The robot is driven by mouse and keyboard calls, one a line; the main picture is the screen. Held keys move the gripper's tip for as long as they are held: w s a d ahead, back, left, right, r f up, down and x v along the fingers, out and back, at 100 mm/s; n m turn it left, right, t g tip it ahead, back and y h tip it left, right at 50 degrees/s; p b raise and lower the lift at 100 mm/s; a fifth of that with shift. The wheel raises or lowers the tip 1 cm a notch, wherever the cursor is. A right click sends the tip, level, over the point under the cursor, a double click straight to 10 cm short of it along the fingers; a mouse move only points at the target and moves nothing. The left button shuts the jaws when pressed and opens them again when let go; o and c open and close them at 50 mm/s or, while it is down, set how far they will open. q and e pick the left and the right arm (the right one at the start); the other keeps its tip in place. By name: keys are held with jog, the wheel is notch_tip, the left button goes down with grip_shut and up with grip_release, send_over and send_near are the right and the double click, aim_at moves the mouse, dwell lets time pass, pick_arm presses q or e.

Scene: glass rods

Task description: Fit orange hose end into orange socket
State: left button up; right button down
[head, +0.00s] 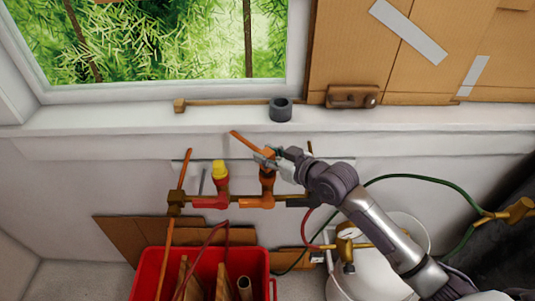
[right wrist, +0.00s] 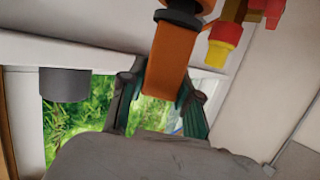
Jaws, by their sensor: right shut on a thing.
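My right gripper (head: 268,158) is at the brass and orange pipework below the window sill. In the right wrist view its fingers (right wrist: 160,100) are shut on an orange piece (right wrist: 168,60), with a black collar (right wrist: 180,18) just beyond it. In the head view an upright orange fitting (head: 267,183) with a dark band stands on the pipe directly under the fingers. An orange bar (head: 247,142) slants up to the left from the gripper. I cannot tell which part is the hose end or the socket; the fingers cover the join. My left gripper is out of view.
A yellow and red valve (head: 220,172) stands on the pipe left of the gripper. A grey cup (head: 280,110) sits on the sill. A red crate (head: 262,262) is below, a white tank (head: 375,270) at right. A green hose (head: 430,180) loops behind my arm.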

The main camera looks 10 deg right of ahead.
jog(key=shift+p, duration=0.45)
dwell(1.0)
jog(key=shift+f+b, duration=0.35)
jog(key=shift+f, duration=0.2)
jog(key=c, duration=1.1)
grip_release()
jog(key=shift+s, duration=0.1)
jog(key=shift+p+v, duration=0.6)
jog(key=shift+v, duration=0.2)
jog(key=p+v, duration=0.4)
jog(key=v, duration=0.5)
jog(key=shift+s+p, duration=0.2)
jog(key=shift+p, duration=0.1)
